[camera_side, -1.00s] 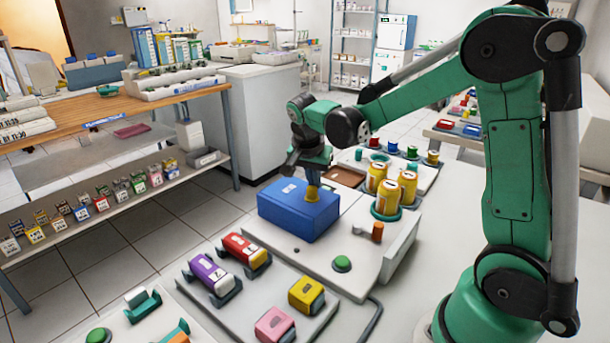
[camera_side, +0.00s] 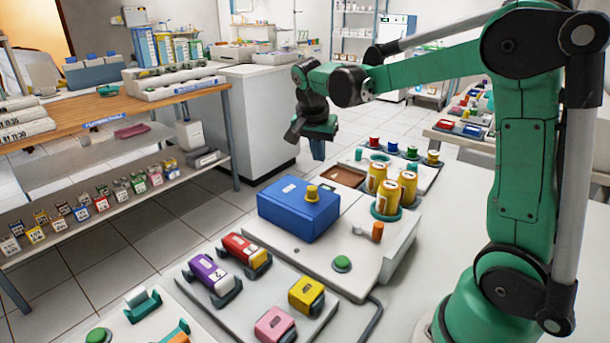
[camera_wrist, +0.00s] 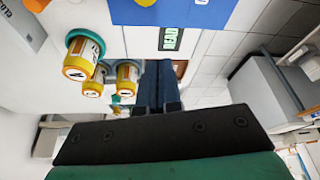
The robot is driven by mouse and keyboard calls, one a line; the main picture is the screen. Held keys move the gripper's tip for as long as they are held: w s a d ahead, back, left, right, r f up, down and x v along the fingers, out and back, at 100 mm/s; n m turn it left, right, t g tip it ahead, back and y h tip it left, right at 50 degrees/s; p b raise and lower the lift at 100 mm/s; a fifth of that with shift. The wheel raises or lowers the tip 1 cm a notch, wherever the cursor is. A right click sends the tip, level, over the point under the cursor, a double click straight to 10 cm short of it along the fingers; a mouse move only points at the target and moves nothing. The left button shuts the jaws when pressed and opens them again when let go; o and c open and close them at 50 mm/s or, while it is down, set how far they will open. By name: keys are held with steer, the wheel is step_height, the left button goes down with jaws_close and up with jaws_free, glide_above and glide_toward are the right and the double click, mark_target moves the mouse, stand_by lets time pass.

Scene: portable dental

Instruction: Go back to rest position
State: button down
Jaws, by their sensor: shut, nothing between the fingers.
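My gripper (camera_side: 317,150) hangs in the air, pointing down, above and behind the blue box (camera_side: 285,212) in the side view. Its fingers are shut with nothing between them, and they also show in the wrist view (camera_wrist: 160,82). A yellow knob (camera_side: 312,193) stands upright on top of the blue box, clear of the gripper. Part of the blue box shows at the top of the wrist view (camera_wrist: 200,12).
A tray with purple (camera_side: 208,273), red, yellow and pink blocks lies in front. A wooden bench (camera_side: 110,117) is at left.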

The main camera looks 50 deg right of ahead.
steer(key=v, duration=0.4)
steer(key=s+a+f+n+t+y, duration=0.3)
steer(key=s+a+n+t, duration=0.3)
steer(key=a+n, duration=0.7)
steer(key=shift+s+a+f+n+y, duration=0.4)
steer(key=shift+s+f+n, duration=0.15)
steer(key=shift+s+n, duration=0.6)
steer(key=shift+s, duration=0.1)
